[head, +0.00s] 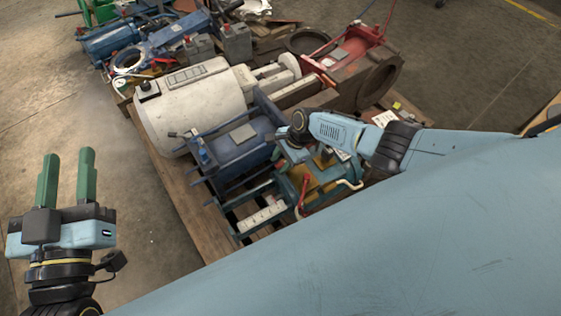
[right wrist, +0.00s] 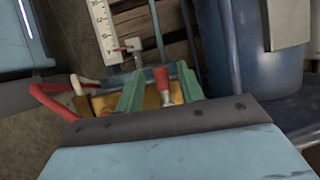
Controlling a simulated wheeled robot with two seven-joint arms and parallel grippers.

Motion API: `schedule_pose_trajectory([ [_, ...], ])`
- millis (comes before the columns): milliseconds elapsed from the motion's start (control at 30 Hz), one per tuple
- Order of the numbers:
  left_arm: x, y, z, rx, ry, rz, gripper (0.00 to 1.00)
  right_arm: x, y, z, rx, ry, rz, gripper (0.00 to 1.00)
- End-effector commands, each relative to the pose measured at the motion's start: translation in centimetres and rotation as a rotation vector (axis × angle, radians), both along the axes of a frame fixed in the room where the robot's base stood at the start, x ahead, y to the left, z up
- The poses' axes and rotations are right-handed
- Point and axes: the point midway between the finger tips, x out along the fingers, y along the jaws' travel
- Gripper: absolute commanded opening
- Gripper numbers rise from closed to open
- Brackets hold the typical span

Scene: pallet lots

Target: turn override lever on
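A green and yellow valve unit (head: 322,182) sits on the pallet, with a red lever (head: 304,192) standing at its front left. In the right wrist view, a red-handled lever (right wrist: 162,82) with a metal shaft stands between the green fingers of my right gripper (right wrist: 160,86). The fingers are apart, with the red handle in the gap; I cannot tell whether they touch it. In the head view, my right arm hides those fingers. My left gripper (head: 67,178) is open and empty, fingers up, over the floor at the left. I cannot tell which lever is the override.
A red bent handle (right wrist: 52,96) and a white-tipped handle (right wrist: 84,82) lie left of the right fingers. A blue machine (head: 235,145) and a white cylinder (head: 190,105) crowd the wooden pallet (head: 195,220). Floor at the left is clear.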

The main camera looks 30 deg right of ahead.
Motion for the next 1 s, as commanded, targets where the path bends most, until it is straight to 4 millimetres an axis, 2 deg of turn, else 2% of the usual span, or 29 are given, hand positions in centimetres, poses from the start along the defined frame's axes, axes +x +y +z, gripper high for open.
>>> schedule_pose_trajectory([
  [267, -0.03, -0.02, 0.17, -0.002, -0.009, -0.001, 0.36, 0.03, 0.04, 0.0, 0.0, 0.0, 0.0, 0.38],
  [567, -0.02, -0.01, 0.12, -0.002, -0.007, 0.0, 0.36, 0.02, 0.03, -0.01, 0.0, 0.0, 0.0, 0.0],
  [1000, -0.21, -0.07, 0.8, -0.017, -0.055, -0.002, 0.36, -0.28, -0.01, -0.07, 0.001, 0.0, 0.077, 0.0],
])
